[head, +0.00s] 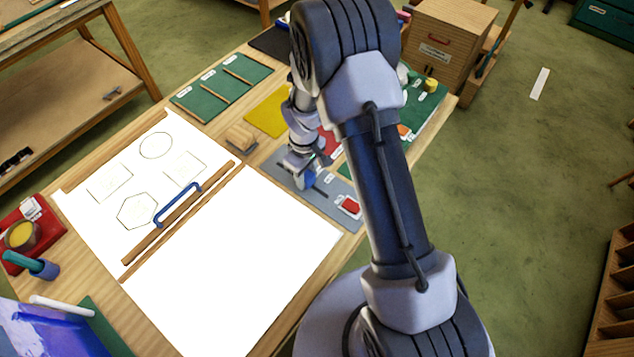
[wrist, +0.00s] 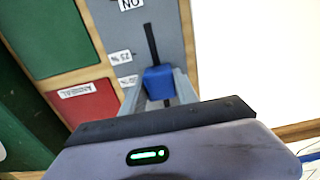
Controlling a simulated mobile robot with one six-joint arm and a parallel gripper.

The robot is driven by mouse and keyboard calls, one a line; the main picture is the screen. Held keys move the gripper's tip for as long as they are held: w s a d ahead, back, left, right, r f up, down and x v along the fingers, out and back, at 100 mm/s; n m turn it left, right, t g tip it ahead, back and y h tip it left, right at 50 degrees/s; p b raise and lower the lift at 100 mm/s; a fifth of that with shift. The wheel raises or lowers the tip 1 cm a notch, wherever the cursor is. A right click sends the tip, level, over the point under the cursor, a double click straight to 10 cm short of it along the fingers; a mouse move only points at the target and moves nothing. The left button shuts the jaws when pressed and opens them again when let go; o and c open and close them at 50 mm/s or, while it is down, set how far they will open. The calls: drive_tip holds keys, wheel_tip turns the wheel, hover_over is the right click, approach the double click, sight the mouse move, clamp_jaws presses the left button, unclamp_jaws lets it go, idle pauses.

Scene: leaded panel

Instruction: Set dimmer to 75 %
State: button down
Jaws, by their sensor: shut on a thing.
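The dimmer is a blue slider knob (wrist: 158,80) on a black slot (wrist: 151,42) in a grey panel (wrist: 170,18). The panel also shows in the head view (head: 326,205). My gripper (wrist: 158,88) is shut on the blue knob, one finger on each side. Slot shows on both sides of the knob. A percent label (wrist: 120,57) lies beside the slot, its number hard to read. Another label (wrist: 128,81) beside the knob is partly hidden by a finger.
A red switch (head: 350,206) sits at the panel's near end. A white sheet (head: 230,265) with a wooden bar and blue handle (head: 177,204) lies left of the panel. Red (wrist: 82,103) and green (wrist: 45,35) areas border the panel. A wooden cabinet (head: 445,45) stands behind.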

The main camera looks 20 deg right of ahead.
drive_tip(key=w+a, duration=0.2)
drive_tip(key=w, duration=0.1)
drive_tip(key=shift+a, duration=0.1)
drive_tip(key=c, duration=0.9)
unclamp_jaws()
wheel_tip(320, 180, up, 18)
drive_tip(key=p, duration=0.3)
drive_tip(key=shift+f, duration=0.25)
